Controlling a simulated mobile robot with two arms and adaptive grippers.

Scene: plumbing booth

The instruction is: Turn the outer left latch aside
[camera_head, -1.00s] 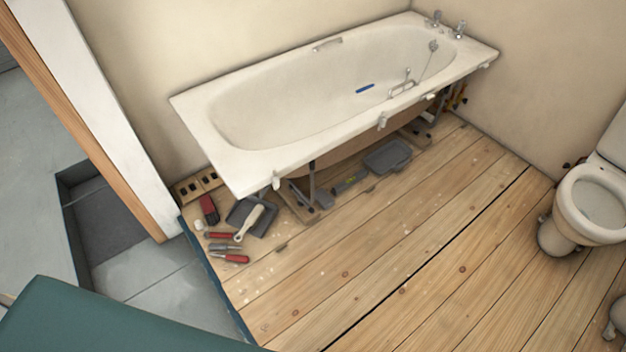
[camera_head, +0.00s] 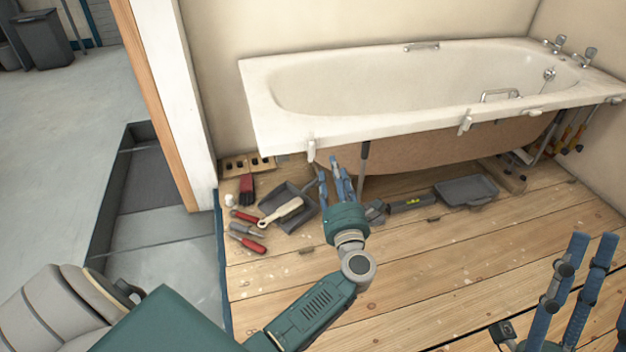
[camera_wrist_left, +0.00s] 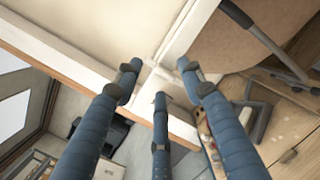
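The outer left latch (camera_head: 311,150) is a small white tab hanging under the front rim of the white bath (camera_head: 390,132), near its left corner. My left gripper (camera_head: 336,168) is just right of and slightly below this latch in the head view, fingers pointing up towards the rim. Its blue fingers are spread, with nothing held between them. In the left wrist view the open fingers (camera_wrist_left: 160,80) point towards the white rim and corner area. I cannot tell whether any finger touches the latch. My right gripper (camera_head: 575,265) is at the lower right, fingers apart and empty.
More white latches (camera_head: 465,123) hang along the rim to the right. A bath leg (camera_head: 364,160) stands close to my left gripper. The front floorboards are clear.

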